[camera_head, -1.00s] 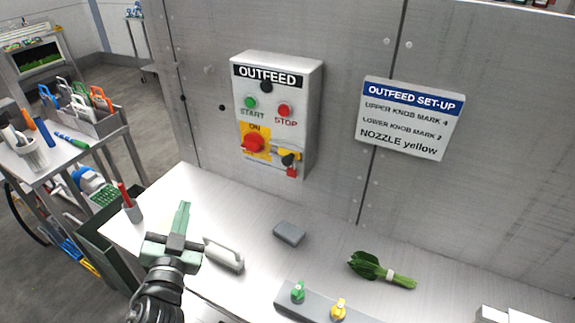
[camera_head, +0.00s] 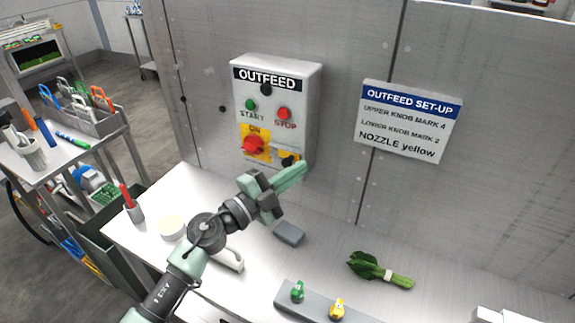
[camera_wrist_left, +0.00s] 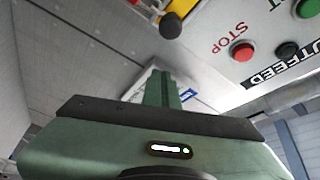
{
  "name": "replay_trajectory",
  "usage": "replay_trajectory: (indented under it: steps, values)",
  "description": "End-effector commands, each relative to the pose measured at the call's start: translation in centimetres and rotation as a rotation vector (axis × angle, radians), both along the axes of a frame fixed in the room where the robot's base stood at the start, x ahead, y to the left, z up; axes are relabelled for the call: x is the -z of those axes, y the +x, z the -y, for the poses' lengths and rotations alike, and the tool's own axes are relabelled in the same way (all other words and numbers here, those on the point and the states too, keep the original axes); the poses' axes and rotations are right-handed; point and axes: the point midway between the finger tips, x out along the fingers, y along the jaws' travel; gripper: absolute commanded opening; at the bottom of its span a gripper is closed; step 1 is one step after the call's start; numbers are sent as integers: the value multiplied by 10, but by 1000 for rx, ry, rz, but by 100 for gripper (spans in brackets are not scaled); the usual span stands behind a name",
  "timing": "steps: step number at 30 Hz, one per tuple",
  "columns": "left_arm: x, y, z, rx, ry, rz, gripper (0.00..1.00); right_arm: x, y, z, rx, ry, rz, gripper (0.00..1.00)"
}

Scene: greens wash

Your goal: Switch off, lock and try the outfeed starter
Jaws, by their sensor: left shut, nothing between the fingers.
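The grey OUTFEED starter box (camera_head: 306,110) hangs on the wall, with a green START button (camera_head: 250,104) and a red STOP button (camera_head: 284,113). STOP also shows upside down in the left wrist view (camera_wrist_left: 242,51). Below them is a red rotary switch (camera_head: 254,145) on a yellow plate; ON reads above it. A black knob (camera_head: 288,160) sits to its right, also in the left wrist view (camera_wrist_left: 170,26). My left gripper (camera_head: 304,168) is shut and empty, its tips just in front of the box's lower right corner. It hides the red padlock area there. My right gripper is out of view.
The steel bench holds a grey block (camera_head: 289,233), bundled greens (camera_head: 378,268), a rail with green (camera_head: 297,292) and yellow (camera_head: 337,308) nozzle-like pieces, and a pale round lid (camera_head: 172,227). An OUTFEED SET-UP sign (camera_head: 410,120) hangs right of the box. A trolley stands left.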

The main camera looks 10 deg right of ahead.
Motion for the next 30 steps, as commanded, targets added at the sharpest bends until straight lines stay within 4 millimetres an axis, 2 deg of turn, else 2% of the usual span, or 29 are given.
replay_trajectory:
  steps: [2, 4, 10, 23, 30]
  values:
    - [-4, 8, 15, 2, -2, -1, 0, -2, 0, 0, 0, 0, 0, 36]
    - [7, 16, 4, -4, 0, -3, 0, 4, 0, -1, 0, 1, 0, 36]
    - [14, 28, -10, -1, -1, -2, 0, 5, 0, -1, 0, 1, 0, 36]
    - [16, 31, -15, 0, -1, 0, 0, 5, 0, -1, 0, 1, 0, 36]
    - [19, 52, -43, -4, 4, 1, 0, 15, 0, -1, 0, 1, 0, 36]
